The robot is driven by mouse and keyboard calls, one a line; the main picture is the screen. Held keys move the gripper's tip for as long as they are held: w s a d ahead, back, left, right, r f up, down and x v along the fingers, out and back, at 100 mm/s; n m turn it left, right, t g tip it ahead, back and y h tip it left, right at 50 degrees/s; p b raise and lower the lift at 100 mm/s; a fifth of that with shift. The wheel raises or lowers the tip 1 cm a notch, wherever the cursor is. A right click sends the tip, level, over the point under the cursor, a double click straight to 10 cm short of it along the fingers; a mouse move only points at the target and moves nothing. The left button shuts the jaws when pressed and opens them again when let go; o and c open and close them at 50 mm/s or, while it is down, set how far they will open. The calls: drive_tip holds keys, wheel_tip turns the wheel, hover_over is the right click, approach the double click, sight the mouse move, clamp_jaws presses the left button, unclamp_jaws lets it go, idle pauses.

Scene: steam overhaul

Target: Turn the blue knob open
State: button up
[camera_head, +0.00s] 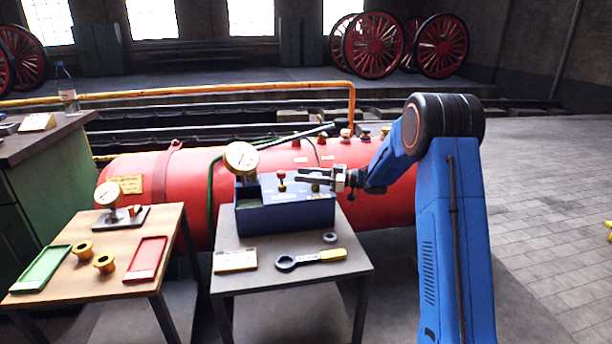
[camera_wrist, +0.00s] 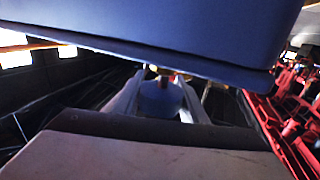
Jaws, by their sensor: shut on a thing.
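My gripper (camera_head: 312,178) reaches in from the right over the top of a dark blue box (camera_head: 290,215) on the middle table. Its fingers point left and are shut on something. In the wrist view a rounded blue piece, which looks like the blue knob (camera_wrist: 160,98), sits between the two fingers. In the head view the knob is hidden or too small to make out at the fingers. How far it is turned cannot be told. A red knob (camera_head: 281,174) stands on the box left of my gripper.
A gauge (camera_head: 241,158) stands behind the box. A ring spanner (camera_head: 310,259), a small ring (camera_head: 329,237) and a label plate (camera_head: 235,261) lie in front. The red boiler (camera_head: 140,165) lies behind. The left table holds a green tray (camera_head: 40,268) and a red tray (camera_head: 147,258).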

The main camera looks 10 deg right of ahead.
drive_tip(key=shift+s+a+n+g+y, duration=0.1)
drive_tip(key=shift+s+n+g+y, duration=0.15)
drive_tip(key=shift+n+g, duration=0.6)
drive_tip(key=shift+s+n+g+y, duration=0.1)
drive_tip(key=shift+n+g+y, duration=0.3)
drive_tip(key=shift+g, duration=0.75)
drive_tip(key=shift+r, duration=0.1)
drive_tip(key=o, duration=1.1)
drive_tip(key=shift+c, duration=0.2)
drive_tip(key=s+d, duration=0.2)
drive_tip(key=d, duration=1.5)
drive_tip(key=shift+s, duration=0.25)
drive_tip(key=shift+d, duration=0.1)
